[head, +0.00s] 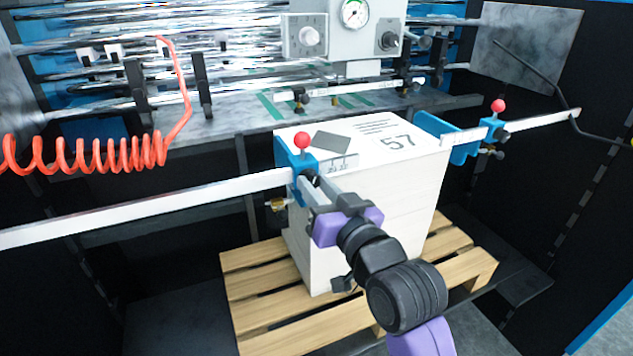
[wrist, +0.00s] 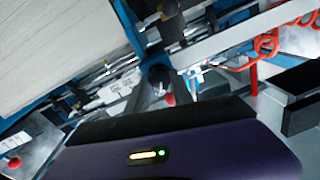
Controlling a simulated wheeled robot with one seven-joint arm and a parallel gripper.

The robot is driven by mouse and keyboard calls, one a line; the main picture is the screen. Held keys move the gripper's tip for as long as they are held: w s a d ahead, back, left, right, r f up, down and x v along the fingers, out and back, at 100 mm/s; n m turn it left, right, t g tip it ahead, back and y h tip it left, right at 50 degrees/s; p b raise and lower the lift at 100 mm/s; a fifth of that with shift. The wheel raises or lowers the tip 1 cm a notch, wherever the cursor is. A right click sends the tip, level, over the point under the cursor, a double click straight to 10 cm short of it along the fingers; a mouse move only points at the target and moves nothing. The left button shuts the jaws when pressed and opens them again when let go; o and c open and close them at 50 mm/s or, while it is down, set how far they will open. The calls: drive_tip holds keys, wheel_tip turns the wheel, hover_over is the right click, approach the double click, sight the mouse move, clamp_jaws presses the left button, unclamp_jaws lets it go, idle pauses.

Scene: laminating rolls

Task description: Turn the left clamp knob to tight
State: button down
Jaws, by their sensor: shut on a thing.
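The left clamp (head: 296,162) is a blue bracket with a red ball (head: 302,140) on top, at the left edge of the white stack (head: 370,190). My gripper (head: 312,183) reaches up to the clamp's front from the lower right. Its jaws are shut on the small dark left clamp knob, which the fingers mostly hide in the head view. In the wrist view the round black knob (wrist: 158,75) sits between the fingertips (wrist: 165,84). I cannot read its turn position or see any mark on it.
A white rail (head: 150,208) runs left from the clamp. A coiled red hose (head: 90,155) hangs at the left. The right clamp (head: 490,125), also blue with a red ball, is on the far side. The stack stands on a wooden pallet (head: 255,285). A gauge panel (head: 345,35) is behind.

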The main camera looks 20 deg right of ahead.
drive_tip(key=m+p, duration=0.3)
drive_tip(key=m, duration=0.4)
drive_tip(key=shift+m, duration=0.3)
drive_tip(key=m+h+p, duration=0.1)
drive_tip(key=m, duration=0.5)
drive_tip(key=shift+f+m, duration=0.1)
drive_tip(key=shift+m, duration=0.3)
drive_tip(key=c, duration=1.1)
unclamp_jaws()
drive_tip(key=s+b, duration=0.1)
drive_tip(key=s, duration=0.6)
drive_tip(key=shift+s+f, duration=0.25)
drive_tip(key=shift+s, duration=0.15)
